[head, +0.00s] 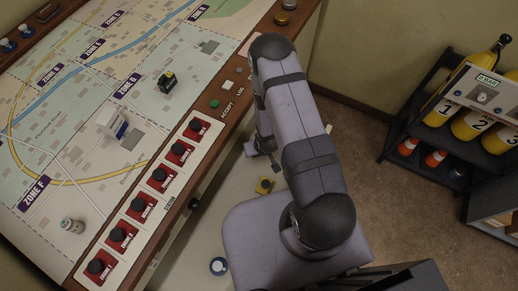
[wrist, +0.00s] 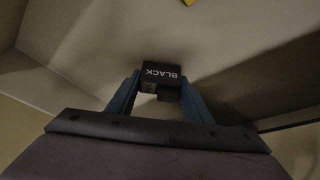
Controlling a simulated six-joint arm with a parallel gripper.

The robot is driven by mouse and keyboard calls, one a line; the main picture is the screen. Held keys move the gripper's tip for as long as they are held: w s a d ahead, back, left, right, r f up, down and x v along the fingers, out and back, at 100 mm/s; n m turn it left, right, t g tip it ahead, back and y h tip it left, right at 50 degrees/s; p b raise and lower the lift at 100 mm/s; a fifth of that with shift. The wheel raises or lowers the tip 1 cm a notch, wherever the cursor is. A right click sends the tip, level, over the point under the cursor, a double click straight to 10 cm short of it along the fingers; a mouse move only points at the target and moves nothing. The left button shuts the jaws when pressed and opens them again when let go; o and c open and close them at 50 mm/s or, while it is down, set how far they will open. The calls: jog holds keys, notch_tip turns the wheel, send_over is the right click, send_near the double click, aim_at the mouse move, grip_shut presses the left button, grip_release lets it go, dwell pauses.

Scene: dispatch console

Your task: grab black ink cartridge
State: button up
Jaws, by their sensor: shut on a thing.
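The black ink cartridge (wrist: 160,71) is a small dark block marked "BLACK" in pale letters, upside down in the wrist view. My gripper (wrist: 161,85) has its two blue fingers closed on either side of it. A pale surface shows beyond the cartridge. In the head view my arm hides most of the gripper, and I cannot make out the held cartridge clearly there.
The map console (head: 60,110) with red-backed knobs (head: 158,175) is at left. A rack of yellow cylinders (head: 477,125) stands at right.

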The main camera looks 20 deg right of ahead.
notch_tip(320, 180, up, 27)
jog(key=p, duration=0.4)
jog(key=shift+r+p, duration=0.15)
jog(key=shift+p, duration=0.2)
